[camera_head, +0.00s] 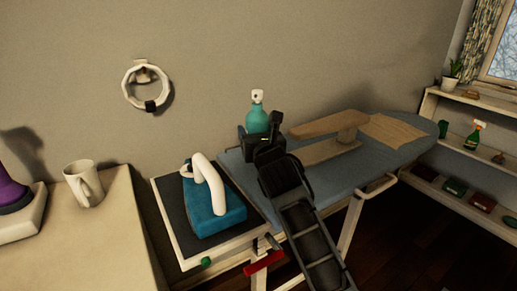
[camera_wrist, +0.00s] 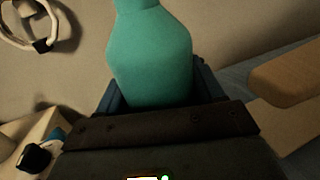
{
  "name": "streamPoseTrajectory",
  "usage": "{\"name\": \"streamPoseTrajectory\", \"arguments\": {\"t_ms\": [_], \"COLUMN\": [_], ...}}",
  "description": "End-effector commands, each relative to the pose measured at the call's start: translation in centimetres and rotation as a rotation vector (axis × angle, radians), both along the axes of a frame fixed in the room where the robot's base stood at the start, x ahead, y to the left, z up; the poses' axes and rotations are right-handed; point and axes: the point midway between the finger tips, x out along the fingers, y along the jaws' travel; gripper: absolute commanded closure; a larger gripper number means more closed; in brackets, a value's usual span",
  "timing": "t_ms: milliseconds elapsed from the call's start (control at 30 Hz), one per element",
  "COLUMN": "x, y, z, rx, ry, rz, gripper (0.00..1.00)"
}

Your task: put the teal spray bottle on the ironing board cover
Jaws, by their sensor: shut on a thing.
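The teal spray bottle (camera_head: 257,119) with a white top is upright in my gripper (camera_head: 260,142), at the back left part of the ironing board. In the wrist view the bottle (camera_wrist: 150,60) fills the space between my fingers (camera_wrist: 160,98), which are shut on it. The blue ironing board cover (camera_head: 350,177) stretches to the right under and beyond my gripper. The bottle's base is hidden by my gripper, so I cannot tell whether it touches the cover.
A wooden sleeve board (camera_head: 330,124) and a tan cloth (camera_head: 398,132) lie on the cover. A teal iron (camera_head: 212,210) rests at the board's left end. A mug (camera_head: 84,184) stands on the left table. A shelf (camera_head: 465,147) with another spray bottle (camera_head: 474,137) is right.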

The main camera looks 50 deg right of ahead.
Motion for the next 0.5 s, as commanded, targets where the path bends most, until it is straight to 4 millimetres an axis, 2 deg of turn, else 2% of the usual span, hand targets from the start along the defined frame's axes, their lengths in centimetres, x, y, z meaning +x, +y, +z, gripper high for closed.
{"name": "streamPoseTrajectory", "arguments": {"t_ms": [233,400,500], "x": [0.0,0.0,0.0], "y": [0.0,0.0,0.0], "z": [-1.9,-4.4,-4.7], "rx": [-0.001,-0.001,0.0], "ry": [-0.001,0.001,-0.002], "rz": [0.0,0.0,0.001], "gripper": [0.72,0.72,0.72]}}
